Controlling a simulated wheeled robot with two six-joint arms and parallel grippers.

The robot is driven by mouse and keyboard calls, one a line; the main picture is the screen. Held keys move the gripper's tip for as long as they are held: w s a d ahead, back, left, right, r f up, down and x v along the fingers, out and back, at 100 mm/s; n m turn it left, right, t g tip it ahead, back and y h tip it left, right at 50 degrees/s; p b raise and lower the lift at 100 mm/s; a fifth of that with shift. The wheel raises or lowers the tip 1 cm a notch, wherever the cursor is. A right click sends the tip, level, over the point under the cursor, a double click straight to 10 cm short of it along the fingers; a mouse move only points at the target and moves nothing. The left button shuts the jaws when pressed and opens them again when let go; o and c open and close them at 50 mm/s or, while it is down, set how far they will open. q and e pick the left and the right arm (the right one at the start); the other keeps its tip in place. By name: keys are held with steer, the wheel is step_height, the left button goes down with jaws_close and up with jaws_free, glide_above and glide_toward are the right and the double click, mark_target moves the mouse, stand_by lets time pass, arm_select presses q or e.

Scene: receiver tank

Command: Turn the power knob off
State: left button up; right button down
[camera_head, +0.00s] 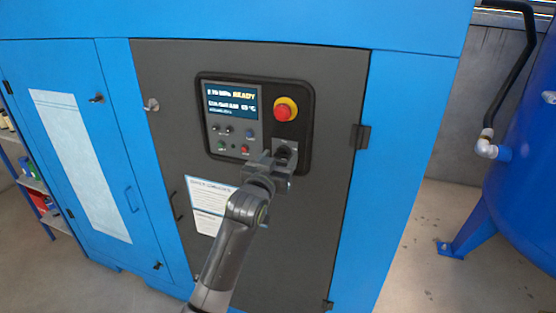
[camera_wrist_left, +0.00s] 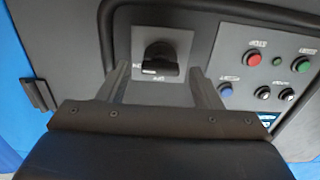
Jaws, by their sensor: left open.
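The power knob (camera_wrist_left: 160,60) is a black rotary handle on a grey square plate. In the left wrist view its bar lies about level across the picture. In the head view the knob (camera_head: 286,151) shows just above my left gripper (camera_head: 272,166), at the lower right of the control panel. In the left wrist view my left gripper (camera_wrist_left: 160,82) is open, with one finger on each side of the knob. The fingers look apart from the knob, and nothing is between them but the knob in front. My right gripper is not in view.
The control panel (camera_head: 267,98) carries a lit screen (camera_head: 233,102), a red emergency button (camera_head: 285,109) on yellow, and several small buttons left of the knob. It is set in a dark door of the blue cabinet (camera_head: 411,130). A blue tank (camera_head: 525,170) stands at the right.

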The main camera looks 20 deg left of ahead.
arm_select(q)
steer(key=c, duration=1)
